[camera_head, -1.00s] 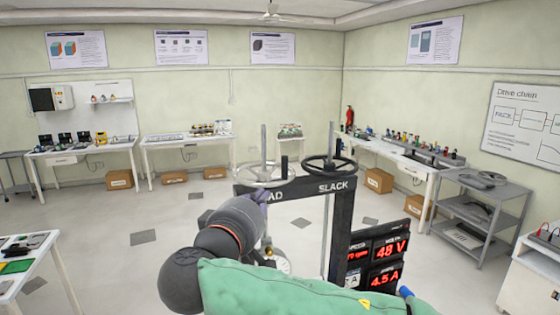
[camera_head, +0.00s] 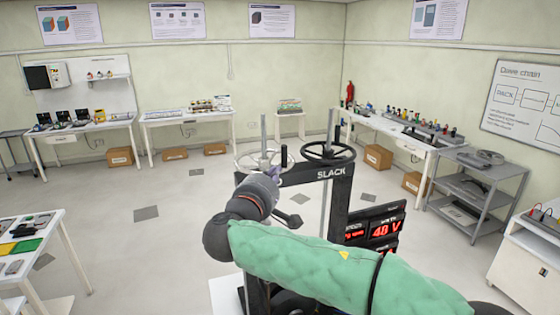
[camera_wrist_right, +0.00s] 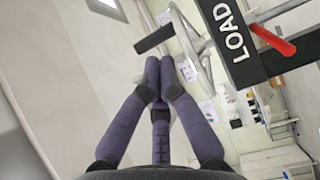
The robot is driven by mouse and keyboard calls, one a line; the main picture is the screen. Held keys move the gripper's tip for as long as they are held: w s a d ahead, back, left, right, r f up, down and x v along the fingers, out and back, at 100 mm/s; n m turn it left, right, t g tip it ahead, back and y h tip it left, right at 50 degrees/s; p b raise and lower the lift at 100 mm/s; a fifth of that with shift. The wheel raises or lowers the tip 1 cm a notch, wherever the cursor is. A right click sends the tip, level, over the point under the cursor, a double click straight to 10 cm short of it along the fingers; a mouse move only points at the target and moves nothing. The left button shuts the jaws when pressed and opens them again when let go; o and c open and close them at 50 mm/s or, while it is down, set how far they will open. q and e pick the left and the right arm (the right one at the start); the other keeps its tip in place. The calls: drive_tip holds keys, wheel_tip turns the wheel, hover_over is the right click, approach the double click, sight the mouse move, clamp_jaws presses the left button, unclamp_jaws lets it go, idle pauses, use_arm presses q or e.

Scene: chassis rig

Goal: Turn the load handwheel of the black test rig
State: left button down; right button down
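The black test rig (camera_head: 338,205) stands in the middle of the head view, with "SLACK" on its top beam. The load handwheel (camera_head: 246,160) is a pale grey wheel at the beam's left end, partly hidden by my right gripper. A black handwheel (camera_head: 328,153) sits at the right end. My right gripper (camera_head: 281,157) is at the load wheel's right side. In the right wrist view, its dark purple fingers (camera_wrist_right: 161,66) are close together, with nothing visible between them. The "LOAD" label (camera_wrist_right: 230,30) and grey wheel bars (camera_wrist_right: 190,42) are just beyond; contact is unclear. My left gripper is not seen.
A red-lit display (camera_head: 372,230) is on the rig's right. A white table (camera_head: 40,230) stands at left, a grey shelf cart (camera_head: 475,185) at right. Benches line the walls.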

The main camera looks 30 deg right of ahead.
sight(285, 161)
drive_tip(key=p+x, duration=0.1)
drive_tip(key=x, duration=0.4)
drive_tip(key=shift+d+p, duration=0.1)
drive_tip(key=shift+p, duration=0.25)
drive_tip(key=shift+w+d+f+b, duration=0.15)
drive_tip(key=shift+d+b, duration=0.25)
drive_tip(key=shift+b, duration=0.75)
drive_tip(key=shift+d, duration=0.1)
drive_tip(key=shift+w, duration=0.1)
